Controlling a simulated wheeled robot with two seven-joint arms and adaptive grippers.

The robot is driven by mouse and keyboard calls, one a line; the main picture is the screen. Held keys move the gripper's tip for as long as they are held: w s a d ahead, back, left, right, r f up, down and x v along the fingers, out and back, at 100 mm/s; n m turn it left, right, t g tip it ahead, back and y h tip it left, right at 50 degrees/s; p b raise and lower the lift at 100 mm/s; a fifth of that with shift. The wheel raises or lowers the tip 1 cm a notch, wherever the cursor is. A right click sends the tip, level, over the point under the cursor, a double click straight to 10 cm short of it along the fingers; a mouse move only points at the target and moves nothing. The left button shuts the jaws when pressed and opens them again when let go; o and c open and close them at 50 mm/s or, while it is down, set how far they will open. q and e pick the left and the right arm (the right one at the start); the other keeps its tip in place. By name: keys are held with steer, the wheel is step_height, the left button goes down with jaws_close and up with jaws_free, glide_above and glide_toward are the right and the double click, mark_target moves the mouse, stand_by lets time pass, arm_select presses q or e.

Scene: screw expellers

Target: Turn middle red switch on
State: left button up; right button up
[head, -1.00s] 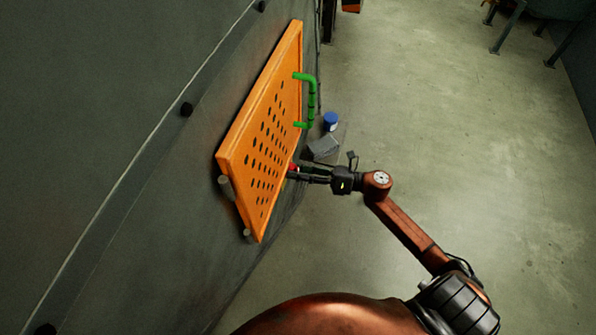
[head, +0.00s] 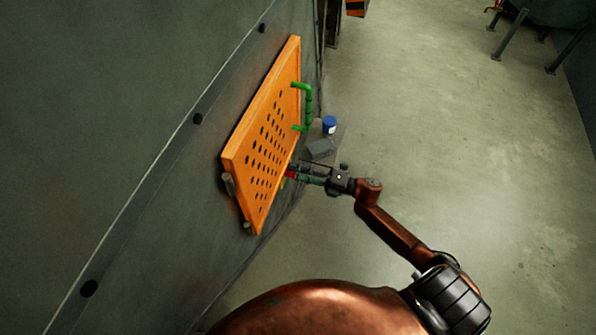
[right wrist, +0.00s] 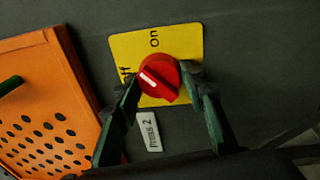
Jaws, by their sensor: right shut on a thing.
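The red switch (right wrist: 158,79) is a round knob with a white mark, on a yellow plate (right wrist: 184,40) lettered "On" at the top and "Off", partly hidden, at the left. The white mark points up and left, toward the "Off" side. A grey tag (right wrist: 148,132) below reads "Press 2". My right gripper (right wrist: 167,84) has one finger on each side of the knob and is shut on it. In the head view the right gripper (head: 296,174) reaches the wall beside the orange panel, with a bit of the red switch (head: 290,172) showing. My left gripper is out of view.
An orange perforated panel (head: 262,135) with a green handle (head: 309,103) stands out from the grey wall, just left of my right gripper; it also shows in the wrist view (right wrist: 40,75). A blue can (head: 329,124) and a grey box (head: 320,149) lie beyond.

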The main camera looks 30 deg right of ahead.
steer(key=m+p, duration=0.2)
steer(key=m, duration=0.3)
steer(key=shift+r+t+p, duration=0.1)
steer(key=shift+t+p, duration=0.2)
steer(key=shift+p, duration=0.05)
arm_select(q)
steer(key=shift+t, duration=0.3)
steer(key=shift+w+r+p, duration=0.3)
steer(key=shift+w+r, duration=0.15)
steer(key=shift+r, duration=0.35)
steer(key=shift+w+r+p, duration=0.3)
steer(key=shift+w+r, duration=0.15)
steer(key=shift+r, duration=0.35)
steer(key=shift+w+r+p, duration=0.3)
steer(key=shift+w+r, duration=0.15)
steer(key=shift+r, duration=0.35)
arm_select(e)
steer(key=shift+m, duration=1.8)
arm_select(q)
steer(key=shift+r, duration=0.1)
arm_select(e)
steer(key=shift+f, duration=0.2)
steer(key=o, duration=1.2)
steer(key=shift+c, duration=0.2)
steer(key=shift+s, duration=0.1)
steer(key=v, duration=1.2)
steer(key=shift+a, duration=0.2)
